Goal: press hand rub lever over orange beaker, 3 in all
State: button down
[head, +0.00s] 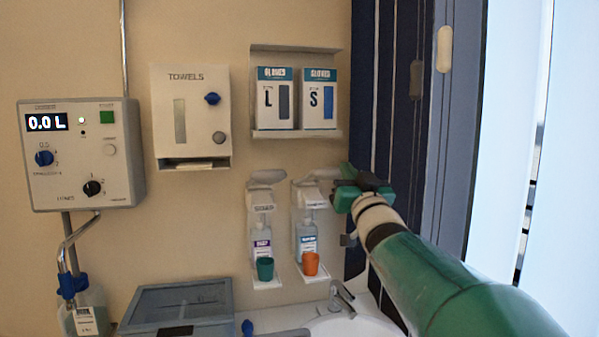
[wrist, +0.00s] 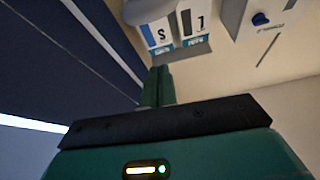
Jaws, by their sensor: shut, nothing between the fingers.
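The orange beaker (head: 310,263) stands on the drip tray of the right wall dispenser, under a bottle with a blue label (head: 306,240). That dispenser's pale lever (head: 322,174) sticks out at its top. My green gripper (head: 347,170) is at the lever's right end, in front of or beside it; I cannot tell whether they touch. In the wrist view my gripper (wrist: 158,72) has its fingers together and holds nothing. The beaker is out of the wrist view, and I cannot make out the lever there for sure.
A left dispenser (head: 262,215) with a purple-labelled bottle and a green beaker (head: 265,268) is close beside. Glove boxes (head: 297,98) hang above, with a towel box (head: 190,117) to their left. A sink (head: 355,327) is below. A dark striped panel (head: 375,110) stands right.

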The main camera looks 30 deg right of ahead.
jog(key=w+d, duration=0.2)
jog(key=w, duration=0.6)
jog(key=shift+f, duration=0.2)
